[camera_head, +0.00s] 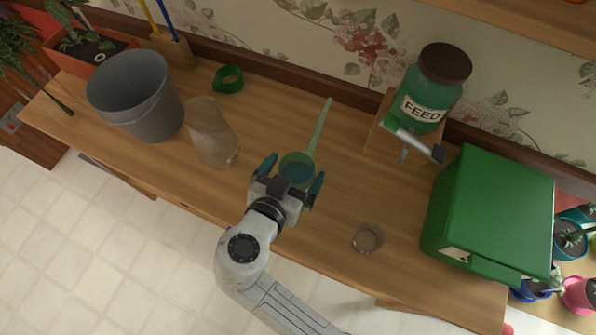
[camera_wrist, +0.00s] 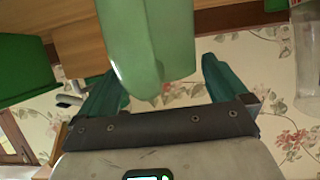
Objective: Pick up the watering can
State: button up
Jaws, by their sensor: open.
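A green, cup-shaped thing with a long thin stem (camera_head: 298,166), which looks like the watering can, is on the wooden table near its middle. Its stem points toward the wall. My gripper (camera_head: 292,177) is open at its round body, with one teal finger on each side in the head view. In the wrist view, a large pale green form (camera_wrist: 150,45), likely the same thing, is between and beyond the open fingers (camera_wrist: 163,75). I cannot tell whether the fingers touch it. My gripper hides part of the body.
On the wooden table (camera_head: 330,220), a glass vase (camera_head: 212,135) and grey bucket (camera_head: 140,95) stand left. A small round dish (camera_head: 367,238), green box (camera_head: 490,215) and FEED jar (camera_head: 435,90) are right. A green ring (camera_head: 228,79) lies behind.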

jog(key=shift+c, duration=0.3)
jog(key=c, duration=1.6)
jog(key=shift+w, duration=0.1)
jog(key=shift+c, duration=0.9)
jog(key=shift+r, duration=0.15)
